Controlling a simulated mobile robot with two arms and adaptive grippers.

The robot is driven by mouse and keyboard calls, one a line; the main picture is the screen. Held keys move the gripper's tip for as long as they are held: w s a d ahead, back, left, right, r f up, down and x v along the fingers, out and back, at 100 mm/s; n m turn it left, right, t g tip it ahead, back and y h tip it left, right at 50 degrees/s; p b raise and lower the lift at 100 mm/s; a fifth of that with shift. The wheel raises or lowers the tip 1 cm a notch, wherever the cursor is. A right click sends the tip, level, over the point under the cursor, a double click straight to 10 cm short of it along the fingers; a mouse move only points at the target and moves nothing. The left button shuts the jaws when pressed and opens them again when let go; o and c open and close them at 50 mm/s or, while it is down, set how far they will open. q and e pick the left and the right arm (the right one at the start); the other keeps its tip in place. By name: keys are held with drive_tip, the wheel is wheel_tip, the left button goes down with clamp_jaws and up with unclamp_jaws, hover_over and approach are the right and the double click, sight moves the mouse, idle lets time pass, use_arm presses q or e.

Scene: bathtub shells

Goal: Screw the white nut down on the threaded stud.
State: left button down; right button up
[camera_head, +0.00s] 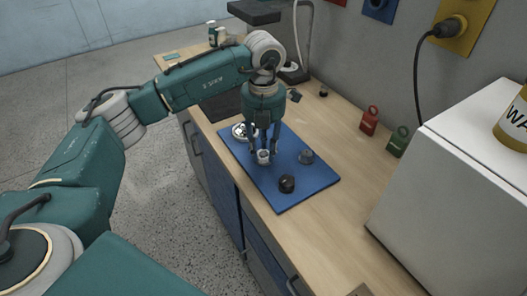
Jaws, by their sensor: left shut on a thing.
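My left gripper (262,154) points down over the blue mat (311,190) on the bench. Its fingers are shut on a small whitish ring-shaped piece, the white nut (263,157). I cannot tell whether the nut touches anything below it. A grey piece (306,156) stands on the mat to the right of the gripper. A black round piece (287,184) sits nearer the front of the mat. The threaded stud cannot be told for sure at this size. My right gripper is out of view.
A light round dish (239,132) with small parts lies at the mat's left edge, partly behind the gripper. A red container (369,120) and a green one (398,141) stand by the wall. A large white box (455,190) fills the right side. Wooden bench surface is bare right of the mat.

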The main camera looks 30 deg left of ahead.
use_arm(q)
drive_tip(key=shift+m, duration=0.3)
drive_tip(key=c, duration=1.3)
unclamp_jaws()
drive_tip(key=shift+c, duration=0.7)
drive_tip(key=n+p, duration=0.1)
drive_tip(key=n, duration=0.6)
drive_tip(key=shift+r+p, duration=0.1)
drive_tip(key=shift+p, duration=0.2)
drive_tip(key=n, duration=0.3)
drive_tip(key=shift+n+p, duration=0.4)
drive_tip(key=n, duration=0.2)
drive_tip(key=shift+n, duration=0.3)
